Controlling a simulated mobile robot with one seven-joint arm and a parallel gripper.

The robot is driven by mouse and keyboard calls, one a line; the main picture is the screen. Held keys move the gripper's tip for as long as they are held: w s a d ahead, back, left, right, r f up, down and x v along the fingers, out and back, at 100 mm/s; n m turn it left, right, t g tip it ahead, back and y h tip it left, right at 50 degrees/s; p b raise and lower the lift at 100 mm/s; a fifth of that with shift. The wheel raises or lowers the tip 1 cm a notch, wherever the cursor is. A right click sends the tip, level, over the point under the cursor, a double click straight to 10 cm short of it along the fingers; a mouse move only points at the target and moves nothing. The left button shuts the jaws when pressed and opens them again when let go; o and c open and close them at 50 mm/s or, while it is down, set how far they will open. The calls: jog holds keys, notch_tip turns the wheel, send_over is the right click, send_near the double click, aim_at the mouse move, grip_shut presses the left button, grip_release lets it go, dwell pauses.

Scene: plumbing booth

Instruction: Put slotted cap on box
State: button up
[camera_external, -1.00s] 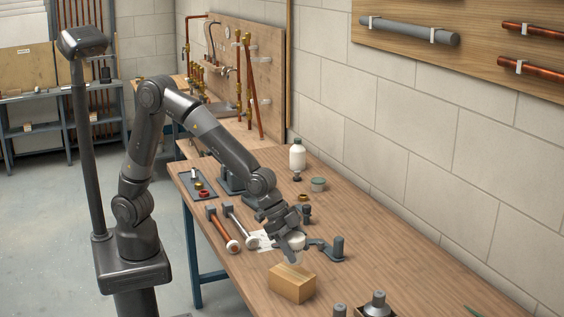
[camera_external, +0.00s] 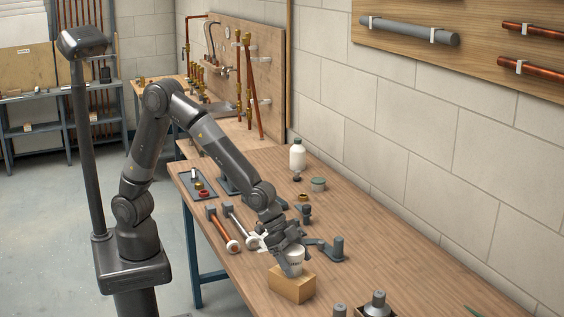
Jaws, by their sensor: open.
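The box (camera_external: 293,288) is a tan block on the workbench, near the front middle of the view. A white ribbed cap (camera_external: 298,258), which looks like the slotted cap, is at the box's top face and appears to rest on it. Its slots cannot be made out at this size. My gripper (camera_external: 287,264) is open, pointing down over the box, with its fingers at the cap and hiding its left part. Whether a finger still touches the cap cannot be told.
A grey fixture with an upright post (camera_external: 338,249) stands right of my gripper. A white bottle (camera_external: 297,156) and a grey-green tin (camera_external: 318,184) stand behind. Dark metal parts (camera_external: 377,303) sit at the front right. The right bench is mostly clear.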

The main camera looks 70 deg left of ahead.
jog(key=shift+s+a+r, duration=0.15)
jog(key=shift+r, duration=0.4)
jog(key=v, duration=1.1)
jog(key=a+r+n+t+y, duration=0.1)
jog(key=a+r+n, duration=0.2)
jog(key=a, duration=0.8)
jog(key=a+r+n+t+y, duration=0.1)
jog(key=a+r+n, duration=0.1)
jog(key=a, duration=1)
jog(key=s+a+n+y, duration=0.1)
jog(key=s+a+n, duration=0.2)
jog(key=s+a, duration=0.2)
jog(key=s+a+n+y, duration=0.2)
jog(key=s+a, duration=0.4)
jog(key=a, duration=0.6)
jog(key=shift+a+n, duration=0.3)
jog(key=shift+n, duration=0.2)
